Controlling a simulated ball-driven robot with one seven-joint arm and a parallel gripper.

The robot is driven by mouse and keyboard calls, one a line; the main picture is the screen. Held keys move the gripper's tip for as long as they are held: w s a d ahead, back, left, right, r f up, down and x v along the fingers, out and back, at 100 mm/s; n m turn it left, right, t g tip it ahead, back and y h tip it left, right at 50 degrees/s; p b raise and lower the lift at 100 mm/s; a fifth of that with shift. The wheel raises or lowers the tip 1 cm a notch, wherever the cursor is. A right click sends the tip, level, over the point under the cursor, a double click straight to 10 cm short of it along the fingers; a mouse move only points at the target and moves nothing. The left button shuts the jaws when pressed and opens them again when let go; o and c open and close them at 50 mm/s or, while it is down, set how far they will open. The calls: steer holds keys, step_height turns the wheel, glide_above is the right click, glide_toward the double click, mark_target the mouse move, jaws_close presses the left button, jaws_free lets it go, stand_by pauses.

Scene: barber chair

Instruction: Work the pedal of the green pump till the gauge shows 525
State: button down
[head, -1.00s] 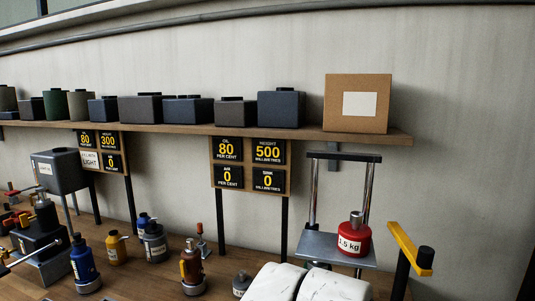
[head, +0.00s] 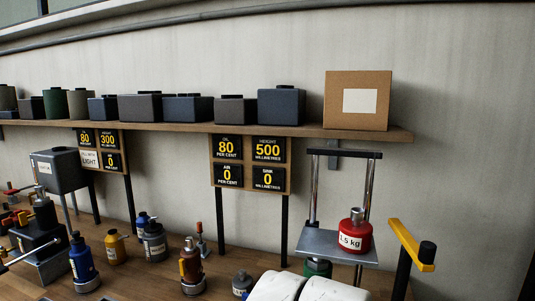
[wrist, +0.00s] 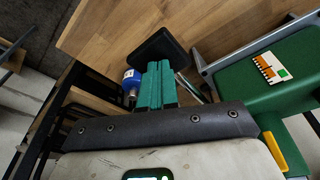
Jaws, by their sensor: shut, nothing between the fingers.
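The green pump (wrist: 245,85) stands at the right in the wrist view; a small green part under the lift plate (head: 322,250) shows in the head view. The right gauge board (head: 268,149) reads height 500 millimetres, oil 80, air 0 and sink 0. A red 1.5 kg weight (head: 354,236) sits on the plate. A black pad (wrist: 158,47), probably the pedal, lies just beyond my gripper (wrist: 160,66), whose teal fingers are shut and empty. I cannot tell whether they touch the pad. My gripper is out of the head view.
A yellow bar with a black end (head: 408,240) stands right of the lift. A blue bottle (wrist: 131,77) is left of my fingers. Several jacks and bottles crowd the bench at left. A shelf (head: 230,131) holds dark cans and a cardboard box (head: 357,117).

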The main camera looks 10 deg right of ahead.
steer(key=shift+f, duration=0.25)
steer(key=a+b+x, duration=0.1)
steer(key=b+x, duration=0.3)
steer(key=x, duration=0.1)
steer(key=p+v, duration=0.3)
steer(key=v, duration=0.1)
steer(key=d+p+v, duration=0.1)
steer(key=p, duration=0.1)
steer(key=shift+r+p, duration=0.35)
steer(key=shift+r, duration=0.15)
steer(key=shift+f, duration=0.25)
stand_by(0.5)
